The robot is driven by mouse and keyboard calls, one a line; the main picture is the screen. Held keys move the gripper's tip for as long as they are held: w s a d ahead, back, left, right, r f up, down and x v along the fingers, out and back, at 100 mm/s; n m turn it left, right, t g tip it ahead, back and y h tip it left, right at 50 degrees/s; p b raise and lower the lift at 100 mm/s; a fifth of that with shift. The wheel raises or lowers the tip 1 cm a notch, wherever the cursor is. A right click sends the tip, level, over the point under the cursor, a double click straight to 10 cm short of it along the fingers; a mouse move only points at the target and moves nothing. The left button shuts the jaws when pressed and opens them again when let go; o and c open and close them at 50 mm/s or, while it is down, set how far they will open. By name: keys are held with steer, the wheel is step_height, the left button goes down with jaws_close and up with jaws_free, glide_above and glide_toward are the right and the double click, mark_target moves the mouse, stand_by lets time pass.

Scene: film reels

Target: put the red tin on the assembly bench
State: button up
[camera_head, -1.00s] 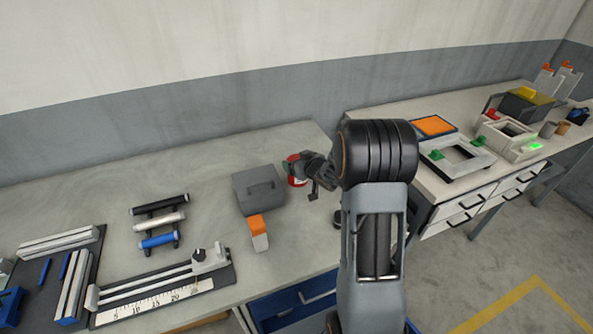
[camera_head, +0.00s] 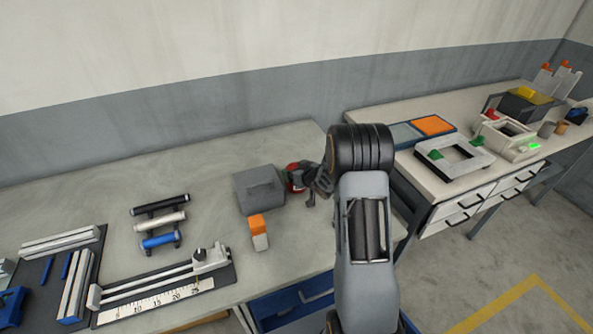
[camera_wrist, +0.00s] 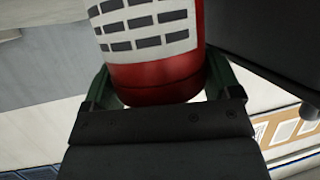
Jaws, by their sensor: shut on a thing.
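The red tin (camera_wrist: 155,75) fills the top middle of the wrist view, red with a white label of dark blocks. My gripper (camera_wrist: 160,85) is shut on it, with one finger on each side. In the head view, the red tin (camera_head: 293,177) shows just left of my gripper (camera_head: 305,180), partly hidden by it. Whether the tin touches the bench top cannot be told. The pictures do not label which bench is the assembly bench.
The grey box (camera_head: 260,190) stands close to the tin's left, with an orange-topped block (camera_head: 258,232) in front of it. A rack of rollers (camera_head: 160,222) and a ruler jig (camera_head: 165,287) lie further left. A second bench (camera_head: 440,188) with trays stands right, across a gap.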

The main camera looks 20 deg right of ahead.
steer(key=shift+f, duration=0.2)
steer(key=o, duration=0.9)
steer(key=shift+r, duration=0.25)
steer(key=s+d+r+m+g+h, duration=0.15)
steer(key=s+r+h, duration=0.25)
steer(key=s+r, duration=0.7)
steer(key=s+a+r+g, duration=0.1)
steer(key=s+a+g, duration=0.1)
steer(key=s+a, duration=0.2)
steer(key=s+a+r+g+y, duration=0.1)
steer(key=s+a+r+g, duration=0.1)
steer(key=s, duration=0.7)
steer(key=s+a+r+g, duration=0.1)
steer(key=s+a+g, duration=0.2)
steer(key=s+a, duration=0.3)
steer(key=shift+s+r+m+g+b, duration=0.3)
steer(key=shift+s+m+g+b, duration=0.05)
steer(key=shift+s, duration=0.3)
